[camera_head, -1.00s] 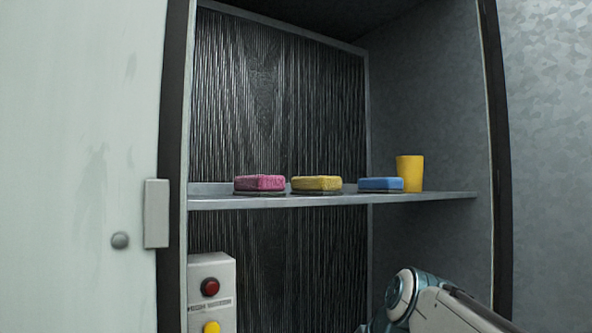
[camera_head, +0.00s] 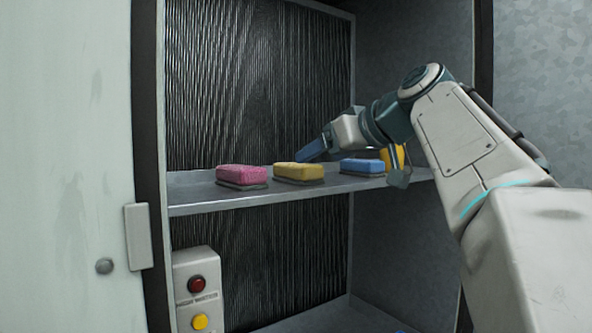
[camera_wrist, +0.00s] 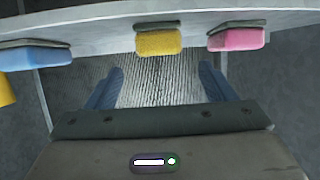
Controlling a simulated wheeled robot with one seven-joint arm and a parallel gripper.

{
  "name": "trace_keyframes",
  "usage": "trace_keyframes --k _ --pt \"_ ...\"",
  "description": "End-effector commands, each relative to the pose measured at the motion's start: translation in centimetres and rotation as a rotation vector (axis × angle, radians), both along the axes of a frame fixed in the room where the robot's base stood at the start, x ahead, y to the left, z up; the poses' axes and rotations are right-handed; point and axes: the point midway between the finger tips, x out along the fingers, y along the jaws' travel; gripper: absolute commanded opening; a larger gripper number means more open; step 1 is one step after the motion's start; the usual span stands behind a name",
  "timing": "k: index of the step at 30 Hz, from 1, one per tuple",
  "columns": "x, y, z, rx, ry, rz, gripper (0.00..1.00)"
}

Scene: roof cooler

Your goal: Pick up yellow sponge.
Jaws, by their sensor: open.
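The yellow sponge (camera_head: 299,171) lies on the shelf between the pink sponge (camera_head: 242,174) and the blue sponge (camera_head: 362,166). Each has a dark base. My gripper (camera_head: 312,152) is over the shelf, close to the yellow sponge on its upper right; a blue finger shows there. In the wrist view my gripper (camera_wrist: 158,82) is open and empty, its fingers spread wide. The yellow sponge (camera_wrist: 158,41) shows beyond the fingertips, roughly centred between them. The pink sponge (camera_wrist: 237,38) is to its right and the blue sponge (camera_wrist: 35,57) to its left.
A yellow cup (camera_head: 398,158) stands right of the blue sponge, partly hidden by my arm. The metal shelf (camera_head: 195,200) sits inside a cabinet with a ribbed dark back. A box with red and yellow buttons (camera_head: 198,295) is below. The shelf's left end is clear.

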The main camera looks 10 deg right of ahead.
Motion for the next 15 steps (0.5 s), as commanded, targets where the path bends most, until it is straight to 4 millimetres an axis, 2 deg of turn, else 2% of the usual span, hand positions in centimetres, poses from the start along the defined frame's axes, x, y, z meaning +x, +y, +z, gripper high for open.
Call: trace_keyframes --k 4,11,15 --pt "2.2 1.2 -0.9 0.001 0.001 0.003 0.76" --pt "3.7 1.9 -1.6 0.000 0.001 0.000 0.76" --pt "5.2 2.7 -2.1 0.002 0.004 0.002 0.76"
